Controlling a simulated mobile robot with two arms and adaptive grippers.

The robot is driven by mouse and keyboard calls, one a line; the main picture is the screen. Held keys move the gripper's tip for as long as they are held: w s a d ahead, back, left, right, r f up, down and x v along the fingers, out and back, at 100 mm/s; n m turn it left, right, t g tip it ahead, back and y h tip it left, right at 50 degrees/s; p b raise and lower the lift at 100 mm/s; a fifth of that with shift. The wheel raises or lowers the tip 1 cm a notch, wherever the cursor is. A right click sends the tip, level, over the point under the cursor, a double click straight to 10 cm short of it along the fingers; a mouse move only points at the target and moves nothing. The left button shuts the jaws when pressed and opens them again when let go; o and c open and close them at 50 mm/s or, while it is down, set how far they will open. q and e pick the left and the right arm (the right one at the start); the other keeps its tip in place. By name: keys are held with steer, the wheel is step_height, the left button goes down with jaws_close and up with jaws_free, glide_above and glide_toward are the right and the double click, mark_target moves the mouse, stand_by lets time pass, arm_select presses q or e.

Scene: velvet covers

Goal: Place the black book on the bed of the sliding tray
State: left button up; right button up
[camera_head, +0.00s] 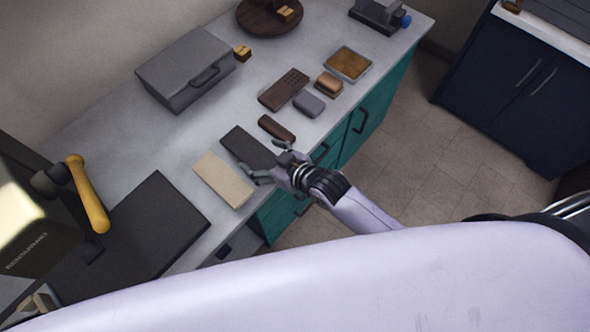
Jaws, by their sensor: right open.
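A flat black slab, which looks like the black book (246,146), lies on the grey counter beside a beige slab. My right gripper (264,162) reaches in from the lower right. It is open, with its spread fingers at the near right end of the black book. I cannot tell whether they touch it. I cannot clearly make out the sliding tray. A grey device with a blue knob (380,14) stands at the counter's far end and may be it. My left gripper is not in view.
The beige slab (222,179) lies close to the black book. A brown bar (277,128), a grey block (309,103) and a brown slab (284,89) lie beyond. A grey case (187,70) stands at the back. A large dark panel (150,230) is at lower left.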

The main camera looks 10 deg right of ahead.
steer(key=b+v, duration=0.1)
steer(key=v, duration=1.2)
steer(key=shift+s+b, duration=0.2)
steer(key=shift+b, duration=0.2)
steer(key=shift+d, duration=0.15)
